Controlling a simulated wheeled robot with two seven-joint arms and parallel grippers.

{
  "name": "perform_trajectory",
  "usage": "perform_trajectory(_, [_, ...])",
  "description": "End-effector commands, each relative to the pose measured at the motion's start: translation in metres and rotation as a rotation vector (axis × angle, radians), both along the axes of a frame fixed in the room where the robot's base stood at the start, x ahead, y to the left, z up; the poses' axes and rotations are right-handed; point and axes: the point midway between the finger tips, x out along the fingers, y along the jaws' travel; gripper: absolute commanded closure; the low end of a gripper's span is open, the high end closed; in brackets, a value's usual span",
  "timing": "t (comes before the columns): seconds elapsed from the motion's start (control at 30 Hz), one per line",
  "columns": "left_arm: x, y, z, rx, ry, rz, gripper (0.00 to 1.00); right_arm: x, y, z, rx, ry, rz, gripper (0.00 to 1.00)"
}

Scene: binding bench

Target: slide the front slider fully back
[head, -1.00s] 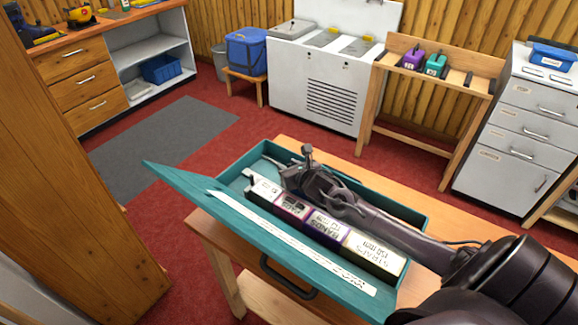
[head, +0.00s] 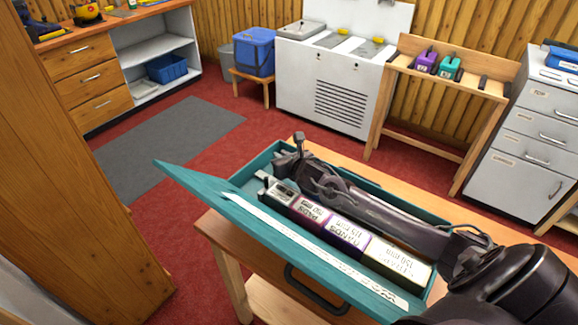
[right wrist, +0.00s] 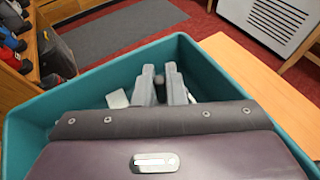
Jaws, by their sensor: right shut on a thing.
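A long teal box (head: 445,226) lies open on the wooden table, its lid (head: 205,189) tilted out to the front left. Inside along the front side is a row of labelled blocks (head: 345,233), with a small pale piece (head: 262,174) at its left end. My right gripper (head: 284,161) reaches along the box to its far left end. In the right wrist view its two grey fingers (right wrist: 161,88) are shut on a small dark knob (right wrist: 160,78). No part is clearly marked as the front slider; my arm and gripper hide much of the interior. My left gripper is out of view.
The box walls stand close around my right gripper. A black handle (head: 300,284) sticks out at the front. Behind are a white cabinet (head: 300,80), a wooden rack (head: 480,80) with purple and green items, and grey drawers (head: 525,130). Red floor lies left.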

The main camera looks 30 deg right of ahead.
Motion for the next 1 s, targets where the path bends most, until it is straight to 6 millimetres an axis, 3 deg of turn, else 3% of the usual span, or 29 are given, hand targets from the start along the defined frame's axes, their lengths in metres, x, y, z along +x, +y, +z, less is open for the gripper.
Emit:
perform_trajectory(0.13, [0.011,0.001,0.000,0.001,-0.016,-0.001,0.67,-0.001,0.000,-0.004,-0.003,0.010,0.001,1.00])
perform_trajectory(0.3, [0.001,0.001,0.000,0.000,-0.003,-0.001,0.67,-0.001,0.000,-0.004,-0.003,0.011,0.001,1.00])
perform_trajectory(0.33, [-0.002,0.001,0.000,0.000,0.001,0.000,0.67,-0.001,0.000,-0.004,-0.003,0.010,0.001,0.86])
perform_trajectory(0.47, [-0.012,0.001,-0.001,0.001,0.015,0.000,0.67,-0.001,0.000,-0.004,-0.003,0.010,0.001,0.69])
perform_trajectory(0.77, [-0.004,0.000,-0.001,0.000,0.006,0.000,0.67,-0.002,0.000,-0.004,-0.003,0.009,0.001,0.69])
perform_trajectory(1.0, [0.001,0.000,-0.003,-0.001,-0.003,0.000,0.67,-0.026,0.003,0.005,-0.006,0.012,0.004,0.69])
